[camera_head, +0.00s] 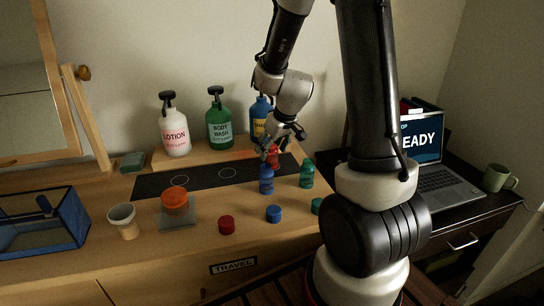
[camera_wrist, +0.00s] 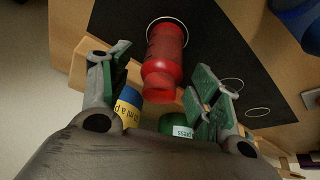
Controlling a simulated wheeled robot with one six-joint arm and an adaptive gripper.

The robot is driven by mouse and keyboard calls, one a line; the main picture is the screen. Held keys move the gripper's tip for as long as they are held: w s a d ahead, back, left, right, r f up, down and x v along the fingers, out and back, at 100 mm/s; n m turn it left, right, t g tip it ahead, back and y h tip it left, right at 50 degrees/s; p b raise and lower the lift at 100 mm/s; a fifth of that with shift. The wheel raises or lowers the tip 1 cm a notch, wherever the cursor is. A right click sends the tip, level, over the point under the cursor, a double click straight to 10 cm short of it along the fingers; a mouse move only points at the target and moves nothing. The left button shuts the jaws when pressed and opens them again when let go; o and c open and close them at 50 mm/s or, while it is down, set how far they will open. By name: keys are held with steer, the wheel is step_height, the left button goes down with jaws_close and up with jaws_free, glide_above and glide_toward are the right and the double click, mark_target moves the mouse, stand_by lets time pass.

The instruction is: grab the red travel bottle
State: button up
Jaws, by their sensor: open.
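The red travel bottle (camera_head: 273,158) stands on the black mat (camera_head: 150,186) and is partly hidden behind my gripper (camera_head: 281,143) in the head view. In the wrist view the red bottle (camera_wrist: 163,62) shows in the gap between the two green-padded fingers of my gripper (camera_wrist: 163,78). The fingers are apart, with visible space on both sides of the bottle. I cannot tell how far the fingertips reach along it.
A blue travel bottle (camera_head: 266,180) and a teal one (camera_head: 307,174) stand close in front. Lotion (camera_head: 174,128), body wash (camera_head: 219,122) and shampoo (camera_head: 260,118) pumps stand behind. Loose red (camera_head: 227,225) and blue (camera_head: 274,214) caps lie nearer the front edge.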

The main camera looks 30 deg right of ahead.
steer(key=x, duration=0.3)
steer(key=shift+w+f, duration=0.1)
steer(key=shift+f, duration=0.05)
steer(key=c, duration=1.2)
steer(key=shift+r, duration=0.2)
